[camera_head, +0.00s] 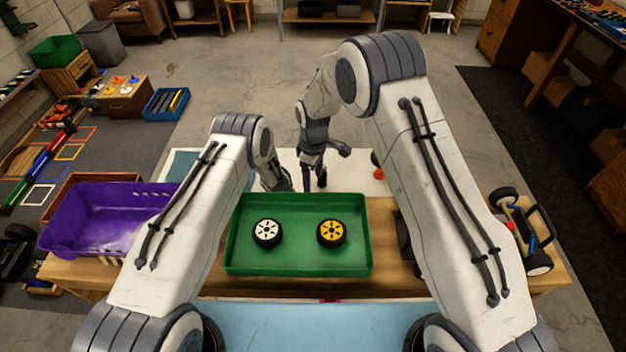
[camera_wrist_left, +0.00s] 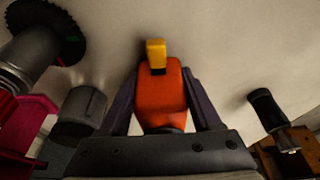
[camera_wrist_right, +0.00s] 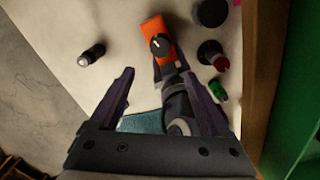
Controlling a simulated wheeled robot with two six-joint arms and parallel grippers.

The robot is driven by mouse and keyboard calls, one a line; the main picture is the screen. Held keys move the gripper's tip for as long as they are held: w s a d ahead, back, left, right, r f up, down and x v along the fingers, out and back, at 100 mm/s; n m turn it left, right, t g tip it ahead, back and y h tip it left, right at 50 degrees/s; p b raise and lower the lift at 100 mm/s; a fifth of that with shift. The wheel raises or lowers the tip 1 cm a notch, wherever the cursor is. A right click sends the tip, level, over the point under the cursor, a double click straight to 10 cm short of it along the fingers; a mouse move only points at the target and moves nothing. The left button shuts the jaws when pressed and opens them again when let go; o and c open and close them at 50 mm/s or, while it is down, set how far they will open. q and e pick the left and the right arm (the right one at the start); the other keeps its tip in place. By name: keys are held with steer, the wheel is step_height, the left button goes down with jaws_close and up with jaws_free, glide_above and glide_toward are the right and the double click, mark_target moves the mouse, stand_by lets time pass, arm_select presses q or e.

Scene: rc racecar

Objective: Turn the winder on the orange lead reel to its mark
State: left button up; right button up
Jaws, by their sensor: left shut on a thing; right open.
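The orange lead reel (camera_wrist_right: 158,32) shows in the right wrist view as an orange block. Its winder, a round black knob (camera_wrist_right: 160,45) with a pale line, faces that camera. My left gripper (camera_wrist_left: 160,105) is shut on the reel, which also shows in the left wrist view (camera_wrist_left: 162,95) with a yellow piece at its far end. My right gripper (camera_wrist_right: 160,92) is open and empty, its fingers apart and short of the reel. In the head view my right gripper (camera_head: 328,166) is over the white surface, and my left gripper (camera_head: 283,182) is left of it. The mark cannot be made out.
A green tray (camera_head: 300,267) with a white-hubbed wheel (camera_head: 267,232) and a yellow-hubbed wheel (camera_head: 331,232) stands in front. A purple bin (camera_head: 75,232) is at left and a car chassis (camera_head: 522,232) at right. Several small dark parts (camera_wrist_right: 92,54) stand around the reel.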

steer(key=f+n, duration=1.2)
steer(key=shift+s+d, duration=0.15)
steer(key=shift+d, duration=0.1)
stand_by(0.5)
steer(key=shift+c, duration=0.3)
jaws_close()
steer(key=shift+m, duration=1.6)
